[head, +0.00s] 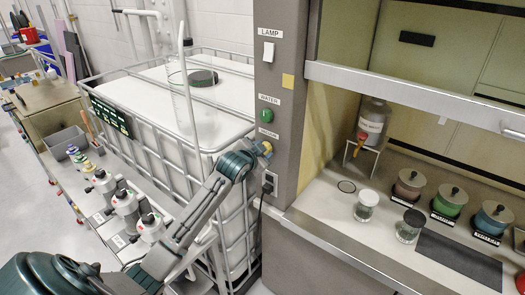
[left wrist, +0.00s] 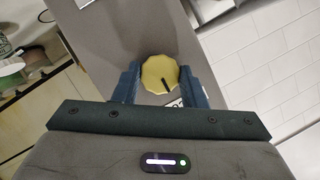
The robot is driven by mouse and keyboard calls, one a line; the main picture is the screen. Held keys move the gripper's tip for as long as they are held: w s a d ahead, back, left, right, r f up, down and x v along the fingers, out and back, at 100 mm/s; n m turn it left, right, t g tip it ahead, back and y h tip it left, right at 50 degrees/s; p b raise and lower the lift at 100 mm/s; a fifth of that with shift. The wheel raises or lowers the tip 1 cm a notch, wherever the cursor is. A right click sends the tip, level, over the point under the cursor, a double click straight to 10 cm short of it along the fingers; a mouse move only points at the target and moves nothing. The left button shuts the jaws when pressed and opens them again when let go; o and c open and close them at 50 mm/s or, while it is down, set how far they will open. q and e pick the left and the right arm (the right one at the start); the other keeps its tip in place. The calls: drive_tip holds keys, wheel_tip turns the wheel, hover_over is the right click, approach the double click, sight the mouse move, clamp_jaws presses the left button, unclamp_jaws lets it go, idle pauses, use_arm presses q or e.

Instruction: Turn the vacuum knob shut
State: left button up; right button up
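The vacuum knob is a yellow, many-sided dial with a dark pointer line. In the left wrist view the knob (left wrist: 156,70) sits between my left gripper's blue fingers (left wrist: 160,78), and its pointer slants to the lower right. The fingers flank it closely; I cannot tell whether they press on it. In the head view my left gripper (head: 258,151) reaches the grey post, covering part of the yellow knob (head: 267,147) under a small label. My right gripper is not in view.
A black plug (head: 268,184) sits in an outlet just below. A caged white tank (head: 160,110) stands left of the post. A hood with jars (head: 366,204) is at right.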

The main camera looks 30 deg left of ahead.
use_arm(q)
drive_tip(key=o, duration=0.4)
drive_tip(key=b+v, duration=0.4)
drive_tip(key=v, duration=0.6)
drive_tip(key=shift+s, duration=0.4)
